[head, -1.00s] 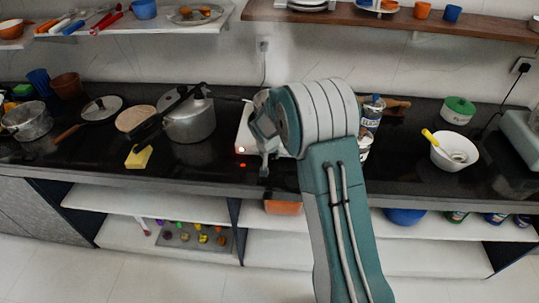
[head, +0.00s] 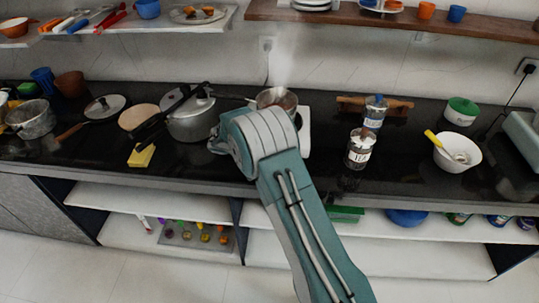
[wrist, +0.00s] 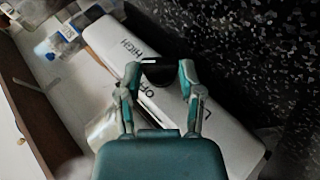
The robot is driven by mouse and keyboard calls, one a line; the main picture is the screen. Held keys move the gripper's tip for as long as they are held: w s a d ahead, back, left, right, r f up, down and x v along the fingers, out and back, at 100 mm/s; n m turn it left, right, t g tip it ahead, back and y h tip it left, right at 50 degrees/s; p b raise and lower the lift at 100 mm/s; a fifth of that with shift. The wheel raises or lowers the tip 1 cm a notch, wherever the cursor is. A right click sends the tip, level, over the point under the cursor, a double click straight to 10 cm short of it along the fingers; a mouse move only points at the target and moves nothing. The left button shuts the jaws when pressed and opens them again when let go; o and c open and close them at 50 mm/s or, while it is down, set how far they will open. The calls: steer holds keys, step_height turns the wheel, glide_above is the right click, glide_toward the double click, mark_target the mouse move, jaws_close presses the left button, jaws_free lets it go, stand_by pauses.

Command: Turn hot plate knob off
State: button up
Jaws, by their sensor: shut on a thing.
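The white hot plate (head: 305,128) stands on the black counter in the head view, partly hidden behind my arm. A steaming metal pot (head: 277,98) sits on it. In the wrist view the hot plate's white front panel (wrist: 108,38) carries the words HIGH and OFF and part of a third label. My gripper (wrist: 158,70) is over this panel, its two fingers around a small dark knob (wrist: 154,61), shut on it.
A pressure cooker (head: 192,118) stands just left of my arm, with a yellow sponge (head: 141,156) in front of it. A tea jar (head: 360,149) and another jar (head: 375,112) stand to the right. The counter between the jars and the white bowl (head: 457,152) is clear.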

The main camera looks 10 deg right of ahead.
steer(key=shift+w+a+f+n+h, duration=0.1)
steer(key=shift+n+h, duration=0.1)
steer(key=shift+h, duration=0.4)
steer(key=shift+w+a+f+n+h, duration=0.1)
steer(key=shift+f+n+h, duration=0.1)
steer(key=shift+h, duration=0.4)
steer(key=shift+a+f+n+h, duration=0.1)
steer(key=shift+n+h, duration=0.1)
steer(key=shift+h, duration=0.4)
steer(key=o, duration=1.1)
steer(key=shift+a+g, duration=0.1)
steer(key=shift+g, duration=0.2)
steer(key=shift+o, duration=0.2)
steer(key=shift+r, duration=0.1)
steer(key=shift+v, duration=3.9)
steer(key=shift+f, duration=0.2)
